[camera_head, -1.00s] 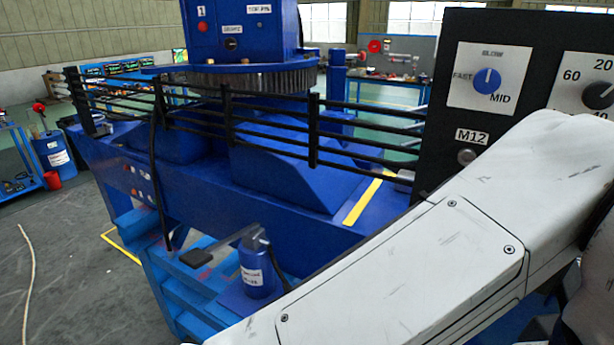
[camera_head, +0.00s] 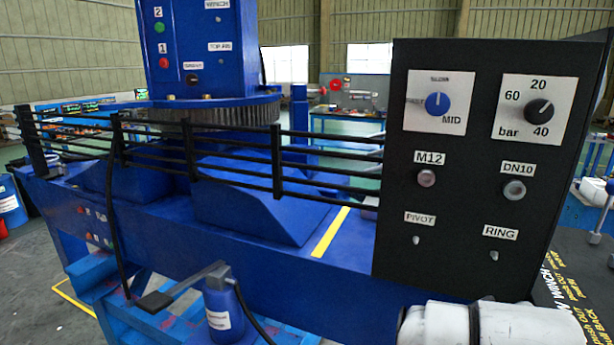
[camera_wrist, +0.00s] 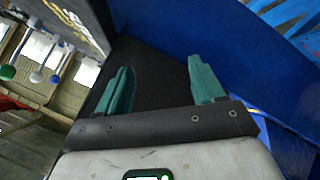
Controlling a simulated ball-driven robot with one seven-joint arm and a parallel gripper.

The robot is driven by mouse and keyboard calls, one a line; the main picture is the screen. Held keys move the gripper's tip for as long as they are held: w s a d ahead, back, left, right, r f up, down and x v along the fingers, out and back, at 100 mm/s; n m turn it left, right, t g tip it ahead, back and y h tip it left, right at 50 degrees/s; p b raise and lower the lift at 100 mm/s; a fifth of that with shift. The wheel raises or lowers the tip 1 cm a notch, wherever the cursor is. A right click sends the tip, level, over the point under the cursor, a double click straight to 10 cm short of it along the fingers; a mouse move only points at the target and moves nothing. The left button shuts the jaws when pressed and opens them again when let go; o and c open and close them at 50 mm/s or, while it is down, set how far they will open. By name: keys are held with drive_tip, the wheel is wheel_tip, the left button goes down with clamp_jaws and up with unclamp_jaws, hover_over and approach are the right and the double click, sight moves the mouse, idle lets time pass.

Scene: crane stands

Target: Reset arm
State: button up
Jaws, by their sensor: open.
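My gripper (camera_wrist: 162,90) shows in the wrist view with its two green fingers spread apart and nothing between them. A dark surface lies behind the fingers, with blue structure to the right. In the head view the gripper is out of the picture; a white part of my arm (camera_head: 490,325) shows at the bottom right, below the black control panel (camera_head: 465,255). The panel has a blue speed knob (camera_head: 438,104), a black bar knob (camera_head: 539,110), buttons marked M12 and DN10, and small switches marked PIVOT and RING.
The blue crane base (camera_head: 200,245) fills the middle, with a black railing (camera_head: 277,165) along it. A blue bottle-shaped pump (camera_head: 223,312) with a grey lever stands in front. Grey floor (camera_head: 30,280) is open at the left. A workbench (camera_head: 345,124) stands behind.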

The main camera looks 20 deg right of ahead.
drive_tip(key=s+a+f+n+g+y+b, duration=0.1)
drive_tip(key=s+f+y, duration=0.15)
drive_tip(key=f, duration=0.85)
drive_tip(key=s+a+f+n+g+y+b, duration=0.1)
drive_tip(key=s+f, duration=0.2)
drive_tip(key=f, duration=0.7)
drive_tip(key=s+a+f+g+y, duration=0.1)
drive_tip(key=s+a+f+y, duration=0.1)
drive_tip(key=s+f, duration=0.3)
drive_tip(key=s+a+f+m+g+y, duration=0.1)
drive_tip(key=s+a+f+y, duration=0.1)
drive_tip(key=s+a+f, duration=0.3)
wheel_tip(320, 180, down, 3)
drive_tip(key=shift+s+a+r+g, duration=0.1)
drive_tip(key=shift+s+a+g, duration=0.1)
drive_tip(key=shift+s+g, duration=0.2)
